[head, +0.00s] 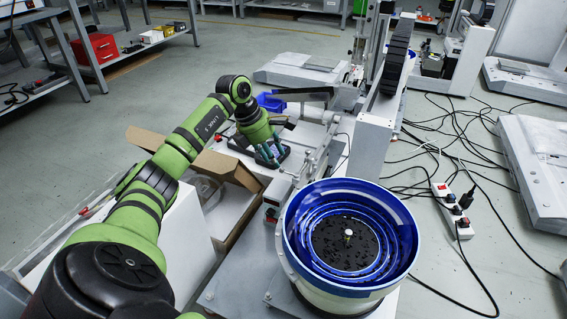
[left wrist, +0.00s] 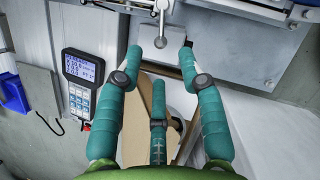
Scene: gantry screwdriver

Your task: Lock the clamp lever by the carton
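The clamp lever (left wrist: 160,25) is a thin metal rod with a ball end at the top centre of the left wrist view. My left gripper (head: 270,153) is over the machine bench beside the carton (head: 231,170). In the left wrist view its teal fingers (left wrist: 160,56) are spread apart with nothing between them. The lever's ball appears just beyond the gap between the two upper fingertips, with no clear contact. The open cardboard carton also shows below and behind the fingers in that view (left wrist: 145,120). I cannot make out the lever clearly in the head view. My right gripper is out of view.
A blue-rimmed bowl feeder (head: 396,268) stands at the front right of the bench. A keypad controller (left wrist: 82,82) is left of the fingers in the left wrist view. A vertical gantry column (head: 372,145) rises right of the gripper. Cables (head: 430,145) lie on the floor.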

